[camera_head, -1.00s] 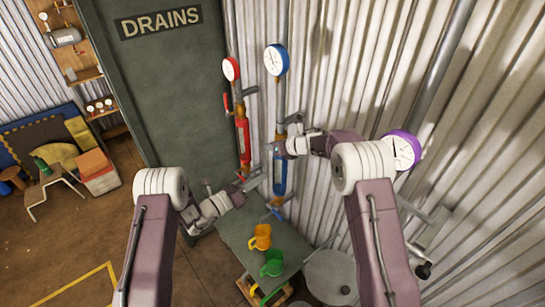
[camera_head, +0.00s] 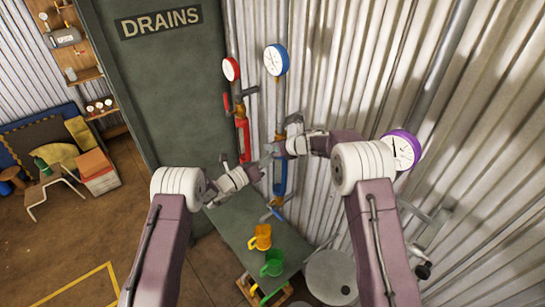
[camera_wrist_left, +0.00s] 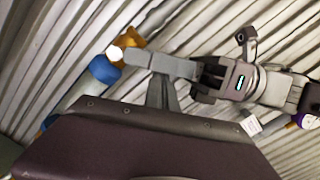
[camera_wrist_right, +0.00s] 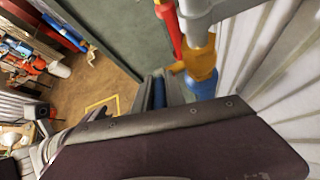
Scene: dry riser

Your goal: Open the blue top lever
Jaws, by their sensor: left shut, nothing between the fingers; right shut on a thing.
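The blue riser's pipe (camera_head: 280,178) runs up the corrugated wall below a blue-rimmed gauge (camera_head: 276,60). Its orange valve body (camera_wrist_right: 202,62) and blue pipe top (camera_wrist_right: 206,88) show in the right wrist view. My right gripper (camera_wrist_right: 160,92) is shut on the blue top lever (camera_wrist_right: 159,95), a strip of which shows between its fingers. In the head view the right gripper (camera_head: 273,150) covers the lever. My left gripper (camera_head: 262,166) is shut and empty, just below and left of the right one. Its fingers (camera_wrist_left: 164,92) show below the right gripper's fingers in the left wrist view.
A red riser (camera_head: 243,140) with a red-rimmed gauge (camera_head: 231,69) stands left of the blue one. A purple gauge (camera_head: 402,150) is at right.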

